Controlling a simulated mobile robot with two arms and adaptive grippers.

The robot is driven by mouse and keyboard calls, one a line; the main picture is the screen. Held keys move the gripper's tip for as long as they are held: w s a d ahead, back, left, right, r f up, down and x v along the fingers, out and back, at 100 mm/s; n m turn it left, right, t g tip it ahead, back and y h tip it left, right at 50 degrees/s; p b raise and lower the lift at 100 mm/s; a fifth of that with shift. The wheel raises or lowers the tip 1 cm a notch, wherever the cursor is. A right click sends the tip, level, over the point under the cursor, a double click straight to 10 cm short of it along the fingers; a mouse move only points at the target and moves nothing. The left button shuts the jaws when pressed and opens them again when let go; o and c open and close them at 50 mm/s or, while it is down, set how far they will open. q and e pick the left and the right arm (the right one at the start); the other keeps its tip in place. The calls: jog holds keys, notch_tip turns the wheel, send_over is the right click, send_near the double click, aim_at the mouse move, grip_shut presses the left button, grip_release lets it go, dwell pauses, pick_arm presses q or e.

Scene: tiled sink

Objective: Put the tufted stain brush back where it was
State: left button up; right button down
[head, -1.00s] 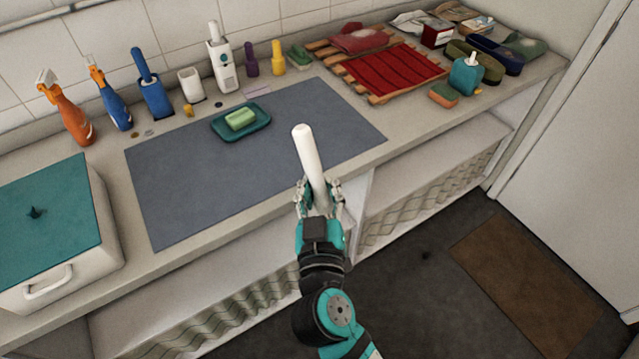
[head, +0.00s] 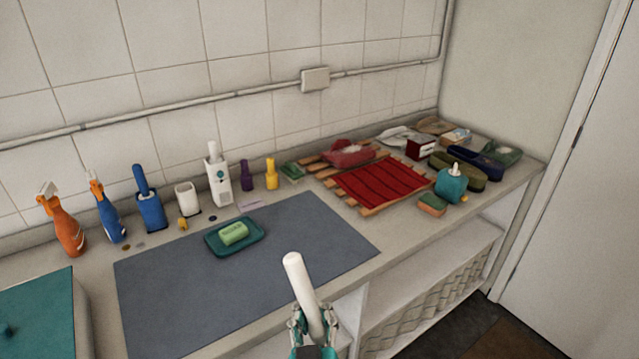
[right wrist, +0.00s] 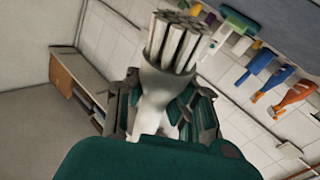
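My right gripper (head: 314,326) is shut on a white tufted stain brush (head: 304,292). On the counter, an empty-looking white holder (head: 188,199) stands between a blue holder with a blue brush (head: 149,205) and a white labelled holder with a white handle (head: 217,180). My left gripper is not in view.
A grey mat (head: 290,255) with a green soap dish (head: 215,246) lies between the brush and the holders. Spray bottles (head: 68,235) stand at the left, purple and yellow bottles (head: 271,175) to the right. A red cloth on a wooden rack (head: 378,186) lies farther right.

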jog(key=s+d+f, duration=0.1)
jog(key=s+d, duration=0.2)
jog(key=d, duration=0.7)
jog(key=s+d+f+h, duration=0.1)
jog(key=s+d+f, duration=0.1)
jog(key=d, duration=0.9)
jog(key=shift+s+m, duration=0.4)
jog(key=shift+s, duration=0.45)
jog(key=shift+a, duration=0.15)
jog(key=shift+f, duration=0.1)
jog(key=shift+w, duration=0.1)
